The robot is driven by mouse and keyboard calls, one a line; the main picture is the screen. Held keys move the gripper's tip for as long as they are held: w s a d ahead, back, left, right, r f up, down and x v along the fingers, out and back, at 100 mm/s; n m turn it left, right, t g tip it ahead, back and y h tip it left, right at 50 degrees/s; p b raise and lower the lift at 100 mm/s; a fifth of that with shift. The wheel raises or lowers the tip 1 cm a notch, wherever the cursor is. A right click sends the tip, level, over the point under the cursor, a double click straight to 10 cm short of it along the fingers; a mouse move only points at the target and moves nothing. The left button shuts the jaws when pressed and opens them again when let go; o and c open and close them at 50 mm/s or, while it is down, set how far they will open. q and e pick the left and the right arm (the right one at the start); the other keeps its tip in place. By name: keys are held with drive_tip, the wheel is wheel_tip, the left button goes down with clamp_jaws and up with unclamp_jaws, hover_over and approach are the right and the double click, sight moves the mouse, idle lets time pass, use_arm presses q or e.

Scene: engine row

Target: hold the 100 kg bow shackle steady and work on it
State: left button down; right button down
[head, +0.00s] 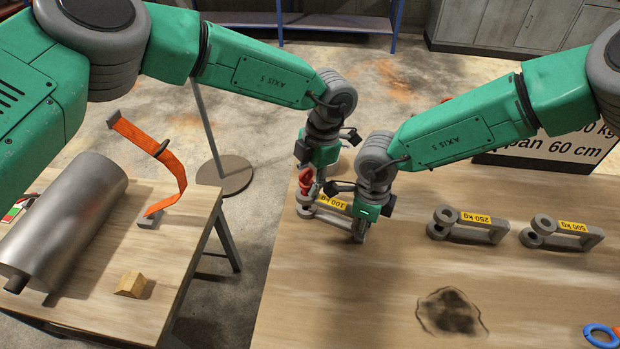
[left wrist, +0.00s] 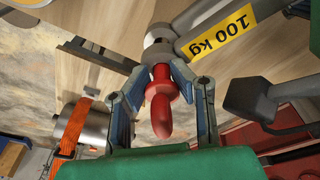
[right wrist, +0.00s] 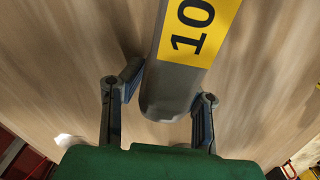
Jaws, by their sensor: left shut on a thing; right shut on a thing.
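The grey 100 kg bow shackle (head: 328,214) with its yellow label lies on the right-hand wooden table, near its left edge. A red pin (head: 306,180) stands at the shackle's left end; the left wrist view shows the red pin (left wrist: 161,105) between my fingers. My left gripper (left wrist: 160,82) is shut on this red pin. My right gripper (right wrist: 168,95) is shut on the rounded end of the shackle (right wrist: 175,85), one finger on each side. In the head view my right gripper (head: 360,225) is at the shackle's right end and hides part of it.
A 250 kg shackle (head: 470,225) and a 500 kg shackle (head: 560,233) lie further right. A dark stain (head: 450,312) marks the table; blue and orange rings (head: 602,335) are at the lower right. A left table holds a metal cylinder (head: 75,225), an orange strap (head: 170,160) and a wooden block (head: 134,285).

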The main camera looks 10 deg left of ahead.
use_arm(q)
drive_tip(key=shift+f, duration=0.15)
drive_tip(key=c, duration=1.3)
unclamp_jaws()
wheel_tip(320, 180, up, 12)
drive_tip(key=w+d, duration=0.1)
drive_tip(key=d, duration=0.1)
drive_tip(key=shift+w, duration=0.2)
drive_tip(key=shift+f, duration=0.15)
use_arm(e)
drive_tip(key=c, duration=1.1)
unclamp_jaws()
drive_tip(key=shift+r, duration=0.1)
